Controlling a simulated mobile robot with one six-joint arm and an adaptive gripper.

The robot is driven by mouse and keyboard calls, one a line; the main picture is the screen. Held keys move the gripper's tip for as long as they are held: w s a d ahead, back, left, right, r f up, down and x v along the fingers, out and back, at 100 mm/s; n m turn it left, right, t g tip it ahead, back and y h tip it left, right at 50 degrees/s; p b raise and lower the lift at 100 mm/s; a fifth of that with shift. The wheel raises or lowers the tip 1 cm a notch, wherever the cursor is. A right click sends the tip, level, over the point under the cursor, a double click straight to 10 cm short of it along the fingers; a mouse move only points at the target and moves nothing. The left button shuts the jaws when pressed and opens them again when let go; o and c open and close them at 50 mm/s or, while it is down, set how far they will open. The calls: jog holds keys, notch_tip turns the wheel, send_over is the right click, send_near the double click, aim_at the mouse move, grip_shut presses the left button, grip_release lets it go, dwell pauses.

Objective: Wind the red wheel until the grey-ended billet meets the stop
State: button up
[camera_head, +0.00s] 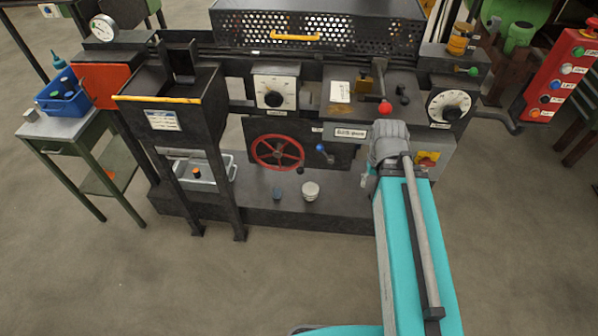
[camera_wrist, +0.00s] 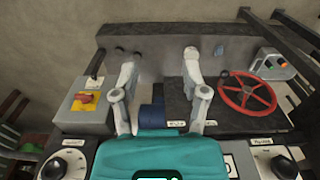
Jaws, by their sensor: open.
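The red wheel (camera_head: 278,152) is a spoked handwheel on the dark lower front panel of the machine, with a dark handle knob at its lower right. In the wrist view the red wheel (camera_wrist: 246,92) shows at the right, with the handle on its upper left. My gripper (camera_wrist: 160,62) is open and empty in the wrist view, its two grey fingers apart. It is beside the wheel and not touching it. In the head view the arm hides most of my gripper, to the right of the wheel. I cannot make out the grey-ended billet or the stop.
A grey tray (camera_head: 214,176) is at the left. A yellow-red switch box (camera_wrist: 86,98) is left of my gripper.

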jog(key=shift+o, duration=1.4)
jog(key=shift+f, duration=0.15)
jog(key=m+t+h+b, duration=0.5)
jog(key=t+h+b, duration=0.75)
jog(key=b, duration=3.45)
send_near(300, 170)
jog(key=s+f+t+y, duration=0.2)
jog(key=s+t+y, duration=0.1)
jog(key=s+y, duration=0.1)
jog(key=shift+h, duration=0.25)
jog(key=shift+w+d, duration=0.1)
jog(key=shift+x, duration=6.75)
